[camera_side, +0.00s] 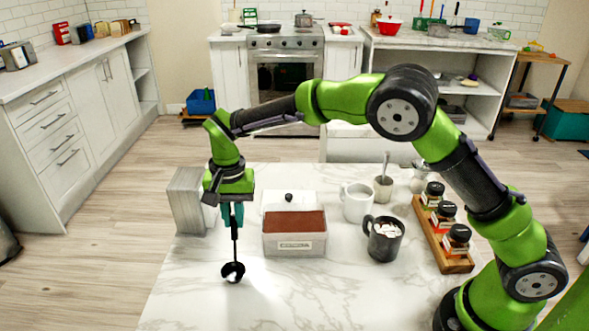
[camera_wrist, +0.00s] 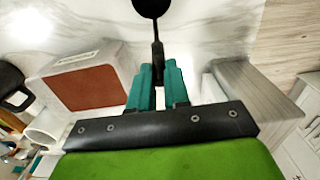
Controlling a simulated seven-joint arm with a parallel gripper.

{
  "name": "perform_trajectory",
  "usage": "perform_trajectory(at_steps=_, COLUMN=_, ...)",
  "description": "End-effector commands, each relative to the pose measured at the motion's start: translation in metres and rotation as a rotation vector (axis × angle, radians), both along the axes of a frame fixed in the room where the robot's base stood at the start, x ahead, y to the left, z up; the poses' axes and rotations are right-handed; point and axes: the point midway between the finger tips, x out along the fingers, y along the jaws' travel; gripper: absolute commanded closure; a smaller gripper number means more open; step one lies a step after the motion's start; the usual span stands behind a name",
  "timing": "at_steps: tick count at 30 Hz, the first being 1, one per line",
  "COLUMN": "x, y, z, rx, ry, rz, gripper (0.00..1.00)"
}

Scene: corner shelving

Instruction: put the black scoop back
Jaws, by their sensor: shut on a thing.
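The black scoop (camera_side: 233,271) hangs bowl down from my gripper (camera_side: 232,212), its thin handle upright between the teal fingers. The wrist view also shows the scoop's handle (camera_wrist: 157,48) between my shut gripper's fingertips (camera_wrist: 158,72). The bowl is low over the marble, front left of a canister of brown powder (camera_side: 294,245); I cannot tell whether it touches the marble. The canister is open and has a label on its front. It also shows in the wrist view (camera_wrist: 85,88). A white lid with a black knob (camera_side: 289,198) is behind it.
A grey ribbed block (camera_side: 187,200) stands left of my gripper. A white mug (camera_side: 357,203), a black mug with white pieces (camera_side: 384,240), a cup with a spoon (camera_side: 383,188) and a wooden jar rack (camera_side: 455,264) are to the right. The front marble (camera_side: 300,295) is clear.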

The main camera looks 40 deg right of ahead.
Motion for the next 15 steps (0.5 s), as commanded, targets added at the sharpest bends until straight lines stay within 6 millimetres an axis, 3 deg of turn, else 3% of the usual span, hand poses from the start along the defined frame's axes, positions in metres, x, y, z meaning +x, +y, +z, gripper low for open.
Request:
perform_trajectory(at_steps=1, x=-0.0001, y=0.0, z=-0.002, rx=0.001, ry=0.001, rz=0.0, gripper=1.0)
perform_trajectory(at_steps=2, x=-0.0002, y=0.0, z=-0.0018, rx=0.0, ry=0.001, rz=0.0, gripper=0.79)
perform_trajectory(at_steps=6, x=-0.0003, y=-0.0001, z=-0.0016, rx=0.0, ry=0.001, rz=0.0, gripper=0.58)
perform_trajectory(at_steps=15, x=-0.0001, y=-0.0001, z=0.0001, rx=0.0, ry=0.0, rz=0.0, gripper=0.58)
